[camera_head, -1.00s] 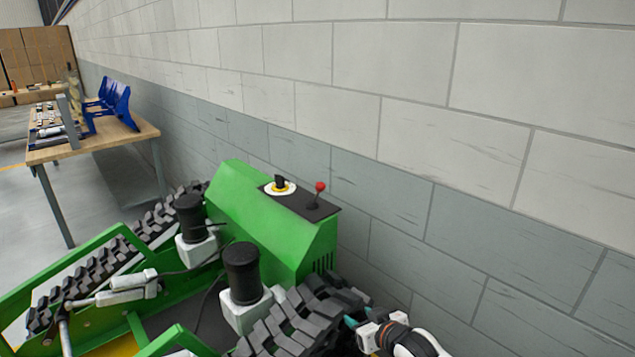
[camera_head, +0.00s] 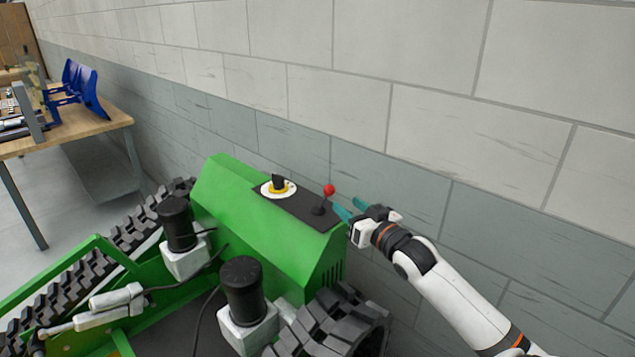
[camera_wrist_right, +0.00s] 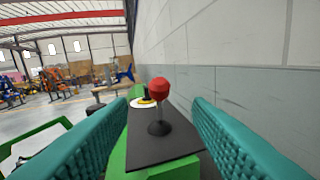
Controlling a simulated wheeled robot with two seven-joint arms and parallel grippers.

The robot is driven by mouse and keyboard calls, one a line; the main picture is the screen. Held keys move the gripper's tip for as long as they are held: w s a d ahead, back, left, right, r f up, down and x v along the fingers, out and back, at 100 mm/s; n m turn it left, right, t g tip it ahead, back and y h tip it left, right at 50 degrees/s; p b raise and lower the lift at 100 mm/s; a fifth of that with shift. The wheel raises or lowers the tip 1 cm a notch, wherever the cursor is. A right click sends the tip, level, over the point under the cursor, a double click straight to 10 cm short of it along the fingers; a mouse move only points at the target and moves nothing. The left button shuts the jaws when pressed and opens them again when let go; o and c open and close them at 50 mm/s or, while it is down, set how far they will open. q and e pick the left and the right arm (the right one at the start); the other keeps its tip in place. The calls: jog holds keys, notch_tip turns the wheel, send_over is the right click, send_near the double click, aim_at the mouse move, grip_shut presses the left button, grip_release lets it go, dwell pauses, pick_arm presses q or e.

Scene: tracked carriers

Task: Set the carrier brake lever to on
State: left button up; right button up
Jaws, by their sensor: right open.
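The brake lever (camera_head: 324,198) is a short thin rod with a red ball knob on a black plate (camera_head: 296,209) on top of the green carrier (camera_head: 237,210). It tilts slightly to the right in the head view. In the right wrist view, the red knob (camera_wrist_right: 158,88) stands near the middle, ahead of and between the two teal fingers. My right gripper (camera_head: 350,208) is open, just right of the lever in the head view, with nothing held. My left gripper is out of view.
A black rotary switch on a yellow and white disc (camera_head: 278,187) sits left of the lever on the same plate. A block wall (camera_head: 420,150) runs close behind the carrier. Black tracks (camera_head: 335,325) and black cylinders (camera_head: 243,290) lie nearer. A wooden table (camera_head: 90,128) stands far left.

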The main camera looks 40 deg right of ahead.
aim_at(326, 187)
jog(key=w, duration=0.2)
jog(key=w+r+p, duration=0.1)
jog(key=shift+w+d, duration=0.25)
jog(key=shift+d, duration=0.05)
jog(key=w, duration=0.6)
jog(key=shift+d+f+p, duration=0.3)
jog(key=shift+d+p, duration=0.1)
jog(key=shift+w, duration=0.35)
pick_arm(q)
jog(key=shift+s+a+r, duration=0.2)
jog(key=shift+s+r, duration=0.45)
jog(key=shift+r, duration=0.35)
pick_arm(e)
jog(key=shift+w+d, duration=0.1)
jog(key=shift+w, duration=0.05)
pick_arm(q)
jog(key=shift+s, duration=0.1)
pick_arm(e)
jog(key=shift+c, duration=0.4)
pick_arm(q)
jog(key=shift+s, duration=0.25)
pick_arm(e)
grip_shut()
